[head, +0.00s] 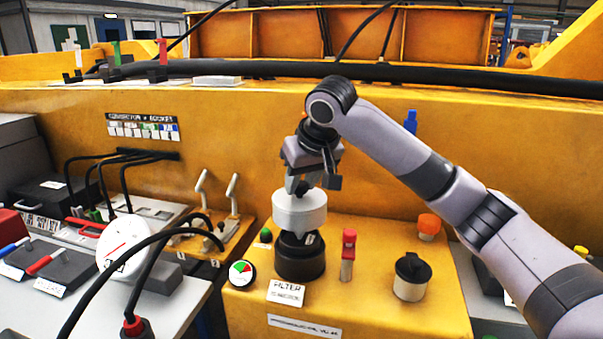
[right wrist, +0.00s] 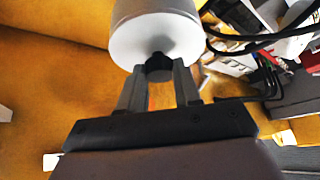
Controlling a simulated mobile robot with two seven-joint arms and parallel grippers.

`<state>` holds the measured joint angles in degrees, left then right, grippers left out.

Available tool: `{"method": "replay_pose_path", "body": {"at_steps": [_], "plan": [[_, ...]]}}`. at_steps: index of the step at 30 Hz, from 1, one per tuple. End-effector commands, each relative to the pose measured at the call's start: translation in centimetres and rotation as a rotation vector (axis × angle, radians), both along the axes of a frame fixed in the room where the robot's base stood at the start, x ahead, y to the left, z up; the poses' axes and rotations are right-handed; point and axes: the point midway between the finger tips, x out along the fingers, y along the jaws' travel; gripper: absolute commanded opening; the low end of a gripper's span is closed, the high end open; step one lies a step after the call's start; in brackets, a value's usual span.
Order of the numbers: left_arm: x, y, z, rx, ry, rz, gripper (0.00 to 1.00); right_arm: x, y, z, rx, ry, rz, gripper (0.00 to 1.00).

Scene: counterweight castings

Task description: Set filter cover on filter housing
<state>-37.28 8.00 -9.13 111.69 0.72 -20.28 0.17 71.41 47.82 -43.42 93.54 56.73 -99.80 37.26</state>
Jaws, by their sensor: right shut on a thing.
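My right gripper (head: 303,187) is shut on the dark knob (right wrist: 159,66) of the white round filter cover (head: 299,209). The cover also shows in the right wrist view (right wrist: 155,35), beyond the fingers. In the head view it is roughly level over the black round filter housing (head: 300,262), which stands on the yellow bench behind the FILTER label (head: 286,292). The cover hides part of the housing's top, and I cannot tell whether the two touch. My left gripper is not in view.
A red-topped post (head: 348,254) and a black-capped jar (head: 411,277) stand right of the housing. An orange-capped jar (head: 428,227) is farther back. A round gauge (head: 241,273) is at the left. Black cables (head: 105,270) arch over the left side.

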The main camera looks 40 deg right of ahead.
Motion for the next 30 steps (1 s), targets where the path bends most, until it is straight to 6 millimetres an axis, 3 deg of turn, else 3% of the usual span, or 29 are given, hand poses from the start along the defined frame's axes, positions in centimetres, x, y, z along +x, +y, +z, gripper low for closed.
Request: {"method": "replay_pose_path", "body": {"at_steps": [9,30], "plan": [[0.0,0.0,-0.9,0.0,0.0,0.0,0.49,0.0,0.0,-2.0,0.0,-0.003,-0.001,0.0],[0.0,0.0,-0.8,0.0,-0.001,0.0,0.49,0.0,0.0,-2.1,0.0,-0.003,-0.001,0.0]]}}
